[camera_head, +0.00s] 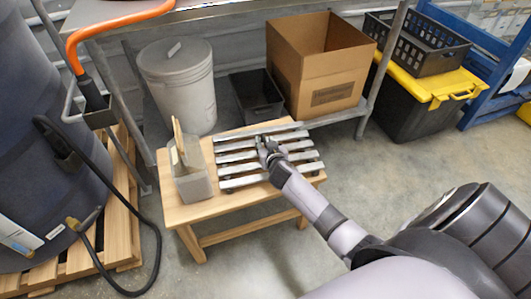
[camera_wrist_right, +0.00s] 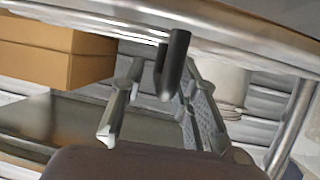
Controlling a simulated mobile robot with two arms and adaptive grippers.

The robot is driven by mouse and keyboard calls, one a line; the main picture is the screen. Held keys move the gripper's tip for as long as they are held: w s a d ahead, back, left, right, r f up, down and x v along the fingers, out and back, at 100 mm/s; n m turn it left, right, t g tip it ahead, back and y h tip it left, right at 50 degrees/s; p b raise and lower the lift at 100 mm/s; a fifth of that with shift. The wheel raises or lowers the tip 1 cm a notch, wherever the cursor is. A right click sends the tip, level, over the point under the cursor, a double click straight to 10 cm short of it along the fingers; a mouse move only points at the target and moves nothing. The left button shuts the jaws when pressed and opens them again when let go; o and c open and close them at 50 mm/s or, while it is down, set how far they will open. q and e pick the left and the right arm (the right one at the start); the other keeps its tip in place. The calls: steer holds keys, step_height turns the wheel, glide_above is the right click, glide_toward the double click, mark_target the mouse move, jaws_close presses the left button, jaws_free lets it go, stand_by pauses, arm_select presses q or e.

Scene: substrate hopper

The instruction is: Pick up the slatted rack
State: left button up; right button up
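The slatted rack (camera_head: 237,169) is a set of several grey metallic bars lying side by side on a low wooden bench (camera_head: 187,215). My right gripper (camera_head: 267,146) is over the middle of the rack, with slats showing on both sides of it. From the head I cannot tell whether its fingers touch or hold a slat. In the right wrist view a dark finger-like part (camera_wrist_right: 175,65) stands in the centre among grey metal pieces. The finger gap is not clear there. My left gripper is not in view.
A grey container (camera_head: 192,183) with upright pieces stands on the bench left of the rack. Behind are a lidded bucket (camera_head: 185,88), a black bin (camera_head: 257,97) and an open cardboard box (camera_head: 318,65). A yellow-lidded tote (camera_head: 420,105) stands right. Floor at front is clear.

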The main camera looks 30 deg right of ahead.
jaws_close()
stand_by(0.8)
steer(key=shift+w+r, duration=0.1)
steer(key=shift+r, duration=0.05)
